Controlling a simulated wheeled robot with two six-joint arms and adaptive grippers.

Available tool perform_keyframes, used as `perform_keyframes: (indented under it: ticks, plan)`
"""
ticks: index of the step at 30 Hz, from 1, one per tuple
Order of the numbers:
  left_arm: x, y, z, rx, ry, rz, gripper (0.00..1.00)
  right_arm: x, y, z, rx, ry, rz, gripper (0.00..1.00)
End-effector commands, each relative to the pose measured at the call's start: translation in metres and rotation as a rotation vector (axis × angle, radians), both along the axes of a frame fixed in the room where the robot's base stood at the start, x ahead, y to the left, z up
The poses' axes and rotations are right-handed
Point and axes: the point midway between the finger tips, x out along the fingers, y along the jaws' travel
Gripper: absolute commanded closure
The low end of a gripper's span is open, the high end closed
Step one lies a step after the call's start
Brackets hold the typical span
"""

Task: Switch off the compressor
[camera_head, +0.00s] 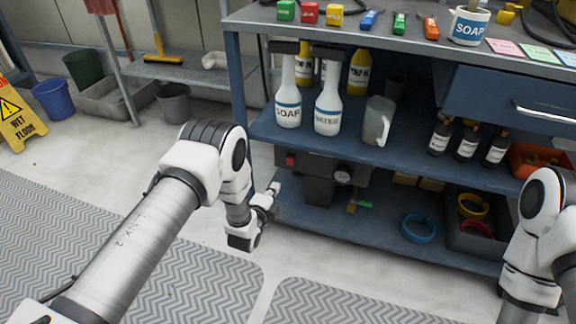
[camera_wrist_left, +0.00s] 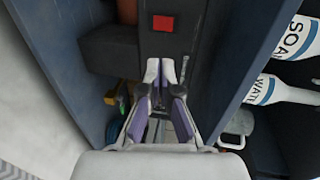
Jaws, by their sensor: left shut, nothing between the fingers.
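The compressor (camera_head: 320,188) is a dark grey unit with a round gauge (camera_head: 342,177), under the middle shelf of the blue workbench. A red switch (camera_head: 290,160) is at the left of its front. In the left wrist view the red switch (camera_wrist_left: 163,23) sits on the dark housing (camera_wrist_left: 106,50), just beyond my fingertips. I cannot tell the switch's position. My left gripper (camera_head: 272,190) is shut and empty, low in front of the bench's left end; its closed fingers (camera_wrist_left: 163,72) point toward the compressor, apart from the switch. My right gripper is out of frame.
White SOAP (camera_head: 288,95) and WATER (camera_head: 328,105) spray bottles and a clear jug (camera_head: 377,122) stand on the middle shelf above. The bench's left leg (camera_head: 237,80) is near my left arm. A blue ring (camera_head: 418,228) lies on the bottom shelf.

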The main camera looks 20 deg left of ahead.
Motion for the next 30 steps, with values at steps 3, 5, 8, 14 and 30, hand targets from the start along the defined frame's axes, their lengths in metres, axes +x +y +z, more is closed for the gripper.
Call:
perform_keyframes:
  ticks: [3,5,8,14,30]
  plan:
    - [0.019,-0.001,-0.008,0.0,-0.003,0.0,1.0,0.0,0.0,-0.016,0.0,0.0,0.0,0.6]
    - [0.031,-0.001,-0.012,0.0,-0.004,0.0,1.0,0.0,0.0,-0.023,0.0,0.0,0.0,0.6]
    - [0.053,-0.002,-0.017,0.0,-0.004,0.0,1.0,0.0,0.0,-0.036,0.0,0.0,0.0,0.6]
    - [0.096,-0.004,-0.024,0.0,-0.005,0.0,1.0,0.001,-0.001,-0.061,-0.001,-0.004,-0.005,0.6]
    - [0.129,-0.005,-0.013,0.0,0.001,0.0,1.0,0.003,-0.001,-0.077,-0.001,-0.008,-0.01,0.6]
